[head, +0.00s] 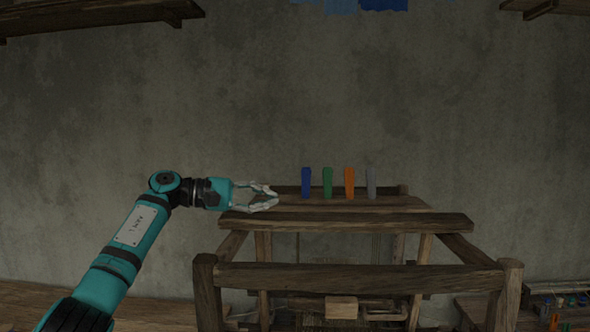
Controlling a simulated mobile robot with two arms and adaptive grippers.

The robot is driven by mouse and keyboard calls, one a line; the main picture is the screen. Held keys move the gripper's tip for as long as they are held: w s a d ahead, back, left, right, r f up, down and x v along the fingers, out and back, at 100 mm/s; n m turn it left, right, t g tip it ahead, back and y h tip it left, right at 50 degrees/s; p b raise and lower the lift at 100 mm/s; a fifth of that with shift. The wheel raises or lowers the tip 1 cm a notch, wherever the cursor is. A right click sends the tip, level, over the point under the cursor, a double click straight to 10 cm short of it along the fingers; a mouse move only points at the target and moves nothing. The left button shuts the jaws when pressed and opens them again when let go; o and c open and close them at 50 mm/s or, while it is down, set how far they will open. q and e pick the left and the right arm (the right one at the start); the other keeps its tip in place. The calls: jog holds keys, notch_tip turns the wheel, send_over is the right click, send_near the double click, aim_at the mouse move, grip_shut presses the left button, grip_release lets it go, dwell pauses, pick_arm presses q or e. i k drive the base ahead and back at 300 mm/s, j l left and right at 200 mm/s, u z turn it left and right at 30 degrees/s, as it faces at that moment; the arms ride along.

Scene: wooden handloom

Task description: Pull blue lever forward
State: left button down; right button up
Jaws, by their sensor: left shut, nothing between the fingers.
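The blue lever (306,182) stands upright at the left end of a row of levers on top of the wooden handloom (345,222). My left gripper (276,198) is just left of the blue lever, pointing right, with a small gap between its fingertips and the lever in the picture. Its fingers are shut and hold nothing. Whether it is nearer to me than the lever is hard to tell. My right gripper is not in view.
A green lever (327,182), an orange lever (350,182) and a grey lever (371,183) stand right of the blue one. The loom's front beam (360,278) crosses nearer to me. Small coloured items (565,302) lie at the lower right.

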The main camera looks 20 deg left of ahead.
aim_at(305, 172)
jog(key=i+j, duration=0.2)
jog(key=i, duration=0.15)
jog(key=i+j, duration=0.2)
jog(key=i, duration=0.15)
jog(key=i+j, duration=0.15)
jog(key=i, duration=0.25)
